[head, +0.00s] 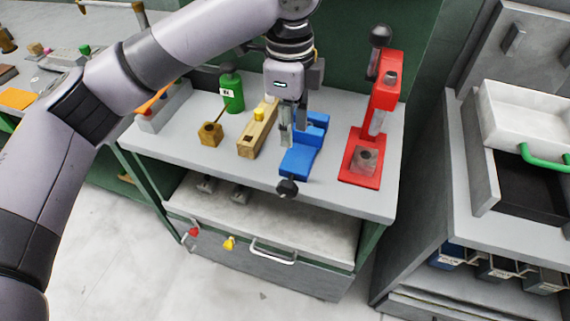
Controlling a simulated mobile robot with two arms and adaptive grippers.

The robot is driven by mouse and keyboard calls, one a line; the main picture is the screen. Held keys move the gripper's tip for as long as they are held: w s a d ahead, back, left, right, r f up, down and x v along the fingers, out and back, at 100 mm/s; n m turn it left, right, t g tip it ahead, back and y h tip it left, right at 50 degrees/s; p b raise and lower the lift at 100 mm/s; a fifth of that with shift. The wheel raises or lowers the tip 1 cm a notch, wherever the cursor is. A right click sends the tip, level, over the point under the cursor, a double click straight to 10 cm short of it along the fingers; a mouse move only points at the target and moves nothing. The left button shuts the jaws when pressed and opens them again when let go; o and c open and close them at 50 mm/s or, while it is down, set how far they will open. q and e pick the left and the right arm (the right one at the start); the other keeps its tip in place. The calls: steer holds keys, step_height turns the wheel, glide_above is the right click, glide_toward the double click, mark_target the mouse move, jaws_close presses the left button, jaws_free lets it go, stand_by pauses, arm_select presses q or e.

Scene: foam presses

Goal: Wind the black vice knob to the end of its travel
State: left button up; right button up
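The blue vice (300,160) stands on the grey bench top near its front edge, right of the middle. Its black knob (288,187) is at the vice's front end and sticks out at the bench's front edge. My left gripper (292,136) points down over the rear part of the vice, behind and above the knob and apart from it. Two fingers show close together, and whether they are open or shut is unclear. The gripper hides part of the vice. My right gripper is not in view.
A red press (361,158) with a black-knobbed lever stands close right of the vice. A drawer (262,268) is below.

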mark_target(287, 183)
arm_select(q)
steer(key=f, duration=1.6)
steer(key=shift+a+f, duration=0.25)
steer(key=shift+f, duration=0.05)
steer(key=shift+c, duration=0.3)
jaws_close()
steer(key=shift+p, duration=0.3)
